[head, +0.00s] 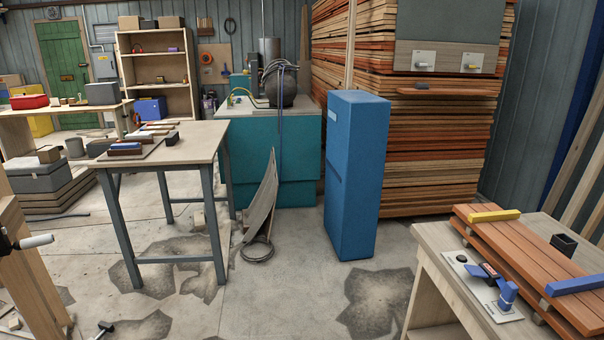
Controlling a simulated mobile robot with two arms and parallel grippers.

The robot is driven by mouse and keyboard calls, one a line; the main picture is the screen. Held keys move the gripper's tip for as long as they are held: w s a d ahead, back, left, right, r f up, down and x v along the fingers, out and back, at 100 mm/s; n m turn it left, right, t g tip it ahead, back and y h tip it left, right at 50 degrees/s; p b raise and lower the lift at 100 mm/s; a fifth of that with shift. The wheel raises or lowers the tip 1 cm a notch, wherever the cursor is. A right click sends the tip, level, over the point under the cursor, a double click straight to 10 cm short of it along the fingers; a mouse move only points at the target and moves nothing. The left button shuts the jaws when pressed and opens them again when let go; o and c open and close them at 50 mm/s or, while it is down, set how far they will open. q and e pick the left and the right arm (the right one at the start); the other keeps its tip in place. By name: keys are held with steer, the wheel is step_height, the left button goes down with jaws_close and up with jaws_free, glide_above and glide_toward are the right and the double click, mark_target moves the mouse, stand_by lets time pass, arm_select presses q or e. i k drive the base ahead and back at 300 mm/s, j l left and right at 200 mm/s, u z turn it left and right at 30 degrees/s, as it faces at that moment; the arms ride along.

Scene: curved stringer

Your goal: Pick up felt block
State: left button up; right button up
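I cannot tell for certain which item is the felt block. A small dark grey block (172,139) lies on the light wooden table (196,142) at left centre, near the right end of a flat board (150,152). A blue, white and brown block (126,148) lies on that board. Another small dark block (100,147) sits at the table's left side. The items are too small to make out their material. Neither of my grippers shows in the head view.
A tall blue cabinet (353,175) stands in the middle, with a curved board (262,195) and a coil (257,251) on the floor to its left. A workbench (432,240) with reddish planks (530,255) stands at right front. Open floor (270,300) lies between.

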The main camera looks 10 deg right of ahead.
mark_target(418, 86)
steer(key=i+z, duration=0.1)
steer(key=i, duration=1)
steer(key=i+j+z, duration=0.1)
steer(key=i, duration=1.05)
steer(key=i+z, duration=0.4)
steer(key=i, duration=0.15)
steer(key=i+j+z, duration=0.25)
steer(key=i+z, duration=0.2)
steer(key=i+j+z, duration=0.4)
steer(key=i+z, duration=0.3)
steer(key=k+z, duration=0.1)
steer(key=z, duration=2.4)
steer(key=u, duration=2.75)
steer(key=i+l+u, duration=0.2)
steer(key=i, duration=0.2)
steer(key=j, duration=0.1)
